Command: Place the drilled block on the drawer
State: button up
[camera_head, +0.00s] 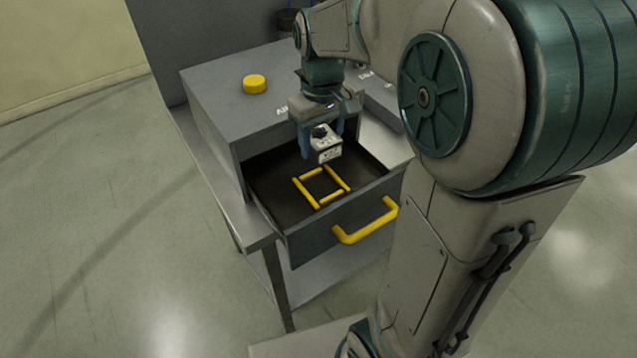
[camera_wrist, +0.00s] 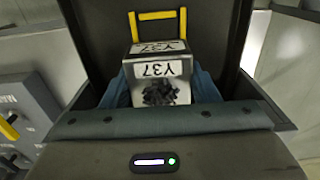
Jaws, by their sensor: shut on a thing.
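The drilled block (camera_head: 326,151) is a pale metal cube with a dark hole and a printed label; in the wrist view the block (camera_wrist: 161,75) reads Y37. My gripper (camera_head: 322,146) is shut on it, with a blue finger on each side. The gripper points down and holds the block over the open drawer (camera_head: 270,184). A yellow square outline (camera_head: 310,201) marks the dark drawer floor. The block appears above and slightly behind the outline in the head view. In the wrist view the outline (camera_wrist: 133,27) is partly hidden behind the block.
The drawer has a yellow front handle (camera_head: 366,224) and raised walls around its floor. The grey cabinet (camera_head: 222,84) above it carries a yellow round button (camera_head: 254,84). A metal table (camera_head: 262,238) supports the cabinet. The drawer floor around the outline is clear.

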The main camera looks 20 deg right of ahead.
notch_tip(320, 180, down, 10)
jog(key=shift+w+f, duration=0.1)
dwell(0.4)
jog(key=shift+f, duration=0.1)
jog(key=o, duration=1.3)
jog(key=shift+c, duration=0.2)
notch_tip(320, 180, up, 12)
jog(key=shift+r, duration=0.15)
